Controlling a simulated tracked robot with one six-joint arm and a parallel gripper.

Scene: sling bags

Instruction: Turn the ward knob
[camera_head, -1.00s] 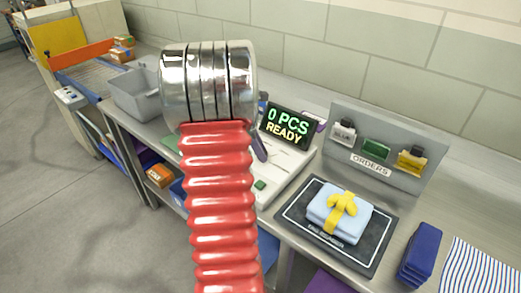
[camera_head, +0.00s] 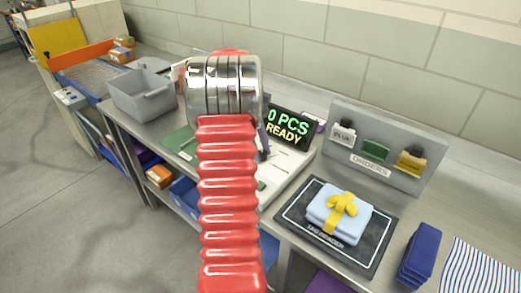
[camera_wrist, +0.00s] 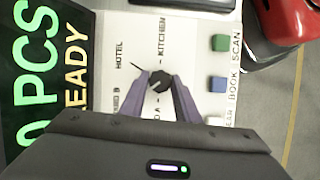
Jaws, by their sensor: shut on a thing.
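The ward knob (camera_wrist: 157,79) is a small dark round knob on a white panel in the wrist view. Labels around it include HOTEL and KITCHEN; the lower ones are partly covered by my fingers. A thin dark line runs from the knob toward the upper left, on the HOTEL side. My gripper (camera_wrist: 162,84) has its two purple fingertips at the knob's sides, shut on it. In the head view my red arm and chrome wrist hide the knob and most of the gripper.
A display (camera_head: 288,126) reading 0 PCS READY stands beside the panel. Green SCAN (camera_wrist: 219,43) and blue BOOK (camera_wrist: 218,84) buttons sit right of the knob. A folded blue bundle with a yellow bow (camera_head: 340,212) lies on a dark reader mat (camera_head: 295,215). A grey bin (camera_head: 142,96) stands left.

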